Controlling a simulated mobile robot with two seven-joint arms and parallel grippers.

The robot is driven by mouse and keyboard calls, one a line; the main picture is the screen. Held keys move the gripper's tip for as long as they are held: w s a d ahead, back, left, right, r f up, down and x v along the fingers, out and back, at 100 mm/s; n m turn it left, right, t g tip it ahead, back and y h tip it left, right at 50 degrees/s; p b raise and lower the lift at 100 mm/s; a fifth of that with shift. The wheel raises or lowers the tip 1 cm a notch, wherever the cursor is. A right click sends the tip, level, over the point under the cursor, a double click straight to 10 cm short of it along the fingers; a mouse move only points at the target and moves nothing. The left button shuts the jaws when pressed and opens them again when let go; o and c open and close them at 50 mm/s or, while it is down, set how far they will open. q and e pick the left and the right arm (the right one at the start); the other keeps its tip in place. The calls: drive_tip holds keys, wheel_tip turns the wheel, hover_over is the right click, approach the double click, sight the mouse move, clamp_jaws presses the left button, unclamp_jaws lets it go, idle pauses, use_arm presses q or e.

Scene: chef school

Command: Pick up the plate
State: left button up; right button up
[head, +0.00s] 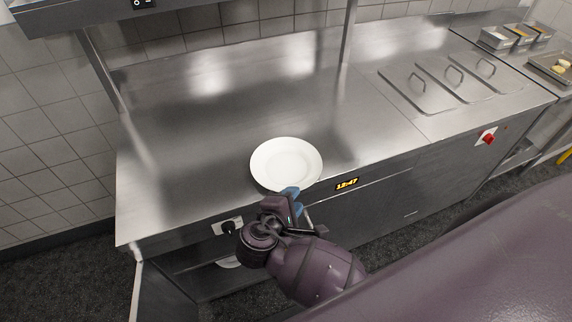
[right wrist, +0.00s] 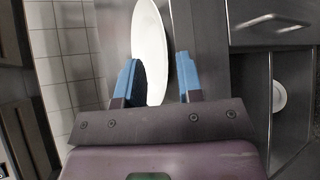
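A white round plate (head: 286,160) lies flat on the steel counter, near its front edge. My right gripper (head: 294,197) is at the near side of the plate, at the counter's front edge. In the right wrist view the blue fingers (right wrist: 158,62) are open and well apart. The plate (right wrist: 150,45) shows there edge-on, its near part in the gap between the fingers and closer to the left finger. I cannot tell whether a finger touches it. My left gripper is in neither view.
The steel counter (head: 190,110) is bare around the plate. Lidded wells (head: 418,90) are at its right, with small food containers (head: 520,37) beyond. An overhead shelf stands on posts (head: 348,32). A knob (head: 228,227) is on the counter's front. Another white dish (right wrist: 279,96) sits on a lower shelf.

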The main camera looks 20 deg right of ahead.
drive_tip(key=x, duration=0.5)
drive_tip(key=shift+w+a+f+p, duration=0.15)
drive_tip(key=shift+w+f+p, duration=0.05)
drive_tip(key=shift+f+p, duration=0.15)
drive_tip(key=shift+c, duration=0.5)
clamp_jaws()
